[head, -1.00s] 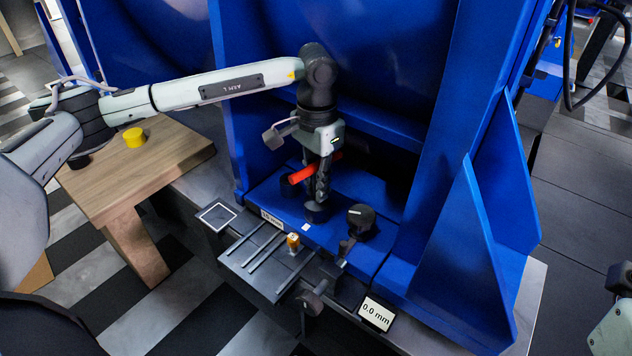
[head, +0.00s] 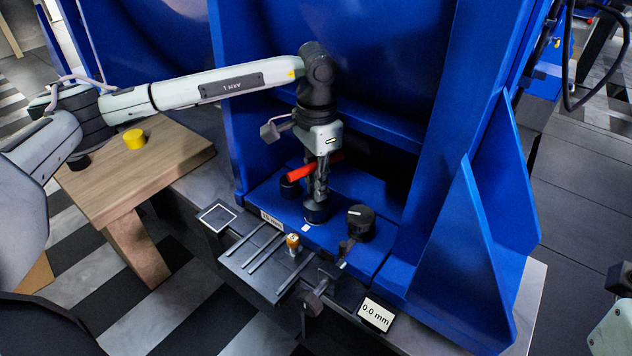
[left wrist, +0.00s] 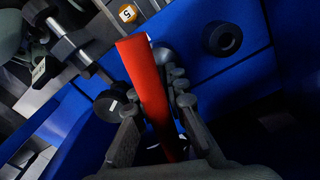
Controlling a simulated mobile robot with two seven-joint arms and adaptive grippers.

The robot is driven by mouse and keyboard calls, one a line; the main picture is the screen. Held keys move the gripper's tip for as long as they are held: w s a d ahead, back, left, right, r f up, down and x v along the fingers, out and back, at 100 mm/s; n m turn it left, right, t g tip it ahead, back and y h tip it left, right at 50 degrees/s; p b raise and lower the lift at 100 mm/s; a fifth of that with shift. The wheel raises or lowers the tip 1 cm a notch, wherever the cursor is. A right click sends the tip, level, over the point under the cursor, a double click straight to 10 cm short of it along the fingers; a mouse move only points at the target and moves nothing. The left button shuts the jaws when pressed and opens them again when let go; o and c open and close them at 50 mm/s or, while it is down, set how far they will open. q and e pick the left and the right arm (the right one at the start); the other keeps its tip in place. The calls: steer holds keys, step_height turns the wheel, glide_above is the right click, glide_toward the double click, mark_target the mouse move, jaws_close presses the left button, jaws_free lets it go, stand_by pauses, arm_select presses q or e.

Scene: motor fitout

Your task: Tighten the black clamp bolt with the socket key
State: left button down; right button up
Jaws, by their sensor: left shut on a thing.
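My left gripper (head: 320,190) points down inside the blue frame and is shut on the socket key, whose red handle (head: 300,173) sticks out sideways. In the left wrist view the red handle (left wrist: 146,85) runs between the fingers. A black round piece (head: 316,212) stands directly below the fingers on the blue ledge. I cannot tell whether it is the clamp bolt or the key's socket end over it, nor whether they touch. Another black round piece (head: 290,188) stands behind and left, and shows with a hollow top in the left wrist view (left wrist: 222,39).
A black knob with a white mark (head: 360,222) stands right of the gripper. In front are a slotted grey plate (head: 255,265), an orange-topped piece (head: 293,241) and a "0.0 mm" display (head: 376,314). Blue walls (head: 480,240) close in the sides. A yellow cylinder (head: 134,139) stands on the wooden table (head: 150,175).

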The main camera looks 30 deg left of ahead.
arm_select(q)
steer(key=shift+r+p, duration=0.95)
steer(key=shift+r, duration=0.4)
steer(key=shift+d+r+p, duration=0.1)
steer(key=shift+r+p, duration=1.2)
steer(key=shift+r, duration=0.8)
